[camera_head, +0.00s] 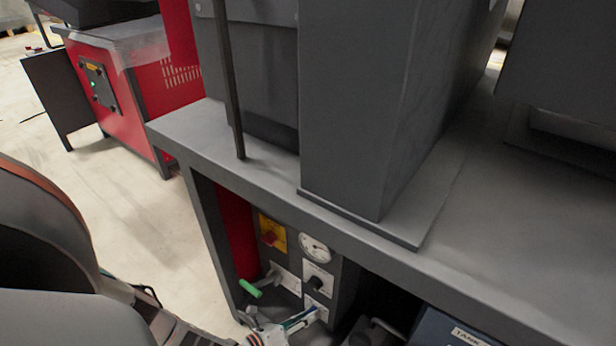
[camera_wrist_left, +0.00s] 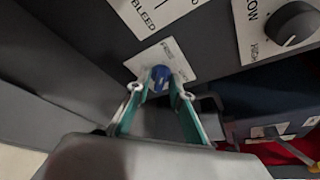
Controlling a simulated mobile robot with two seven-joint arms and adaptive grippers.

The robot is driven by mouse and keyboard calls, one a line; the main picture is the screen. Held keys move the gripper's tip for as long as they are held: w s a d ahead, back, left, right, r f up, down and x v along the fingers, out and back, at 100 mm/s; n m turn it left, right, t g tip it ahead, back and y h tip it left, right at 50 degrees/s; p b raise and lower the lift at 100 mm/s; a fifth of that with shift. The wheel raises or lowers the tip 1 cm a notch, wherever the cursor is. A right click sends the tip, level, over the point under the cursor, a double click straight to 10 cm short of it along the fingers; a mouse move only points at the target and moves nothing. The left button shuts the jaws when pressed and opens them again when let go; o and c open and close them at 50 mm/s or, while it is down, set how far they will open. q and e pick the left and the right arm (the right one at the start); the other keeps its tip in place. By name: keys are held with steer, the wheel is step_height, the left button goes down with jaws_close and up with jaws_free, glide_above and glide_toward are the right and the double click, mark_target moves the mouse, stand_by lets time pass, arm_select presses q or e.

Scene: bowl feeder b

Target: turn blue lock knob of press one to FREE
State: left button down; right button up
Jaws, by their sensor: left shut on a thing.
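The blue lock knob (camera_wrist_left: 160,76) sits on a white label plate (camera_wrist_left: 172,52) on a dark panel in the left wrist view. My left gripper (camera_wrist_left: 157,92) is shut on the knob, with one finger on each side of it. The lettering on the plate is too small and blurred to read, so I cannot tell the knob's setting. In the head view my left gripper (camera_head: 292,325) reaches the lower part of the panel from the left, and the knob is hidden there. My right gripper is not in view.
The grey bench top (camera_head: 520,230) overhangs the panel. A blue tank box (camera_head: 440,330) stands to the right.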

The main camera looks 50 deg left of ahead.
arm_select(q)
steer(key=shift+w, duration=0.1)
steer(key=c, duration=2.1)
jaws_free()
steer(key=shift+c, duration=0.2)
steer(key=shift+s, duration=0.55)
steer(key=v, duration=1.1)
steer(key=shift+w+r, duration=0.1)
steer(key=shift+r, duration=0.05)
